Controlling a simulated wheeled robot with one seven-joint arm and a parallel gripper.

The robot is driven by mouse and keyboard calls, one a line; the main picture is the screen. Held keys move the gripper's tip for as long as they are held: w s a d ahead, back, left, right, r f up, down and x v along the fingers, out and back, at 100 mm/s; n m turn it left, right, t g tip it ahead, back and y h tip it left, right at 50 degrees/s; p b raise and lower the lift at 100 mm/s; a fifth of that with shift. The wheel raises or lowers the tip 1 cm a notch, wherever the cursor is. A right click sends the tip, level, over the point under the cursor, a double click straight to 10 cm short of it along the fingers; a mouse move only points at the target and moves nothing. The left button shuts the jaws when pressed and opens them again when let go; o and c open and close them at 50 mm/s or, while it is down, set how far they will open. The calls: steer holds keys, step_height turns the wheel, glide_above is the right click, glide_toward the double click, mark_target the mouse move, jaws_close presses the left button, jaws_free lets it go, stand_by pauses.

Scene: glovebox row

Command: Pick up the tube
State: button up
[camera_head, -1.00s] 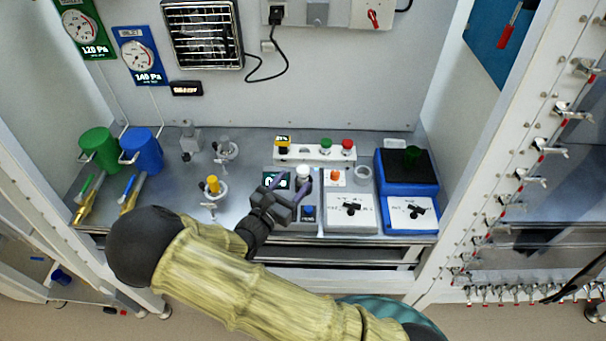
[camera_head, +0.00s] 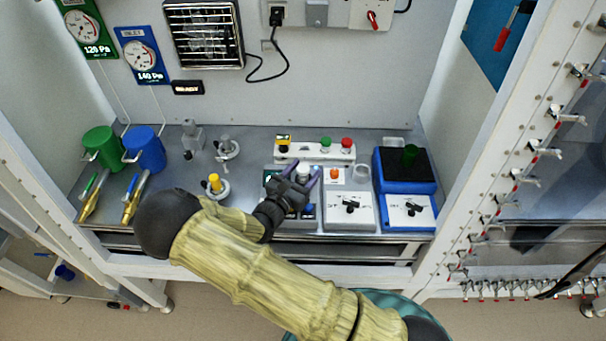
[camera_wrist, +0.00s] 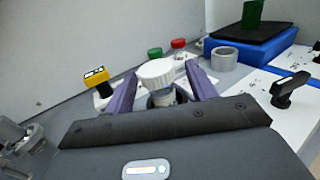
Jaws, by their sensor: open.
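A tube with a white ribbed cap (camera_wrist: 155,73) stands upright in a dark round opening of a grey bench device; its lower part is hidden. In the head view the cap (camera_head: 303,169) shows small between my fingers. My gripper (camera_wrist: 160,71) is open, with one purple finger on each side of the tube, the cap in front of the palm. Whether either finger touches it I cannot tell. In the head view my gripper (camera_head: 304,172) reaches over the device from the front.
A grey-white device with a black knob (camera_head: 350,206) and a blue device with a green cup (camera_head: 411,154) stand to the right. A button box (camera_head: 315,150) is behind. A yellow-knobbed valve (camera_head: 215,183) is to the left.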

steer(key=c, duration=1.1)
step_height(320, 180, up, 10)
steer(key=shift+b, duration=0.8)
steer(key=shift+f, duration=0.1)
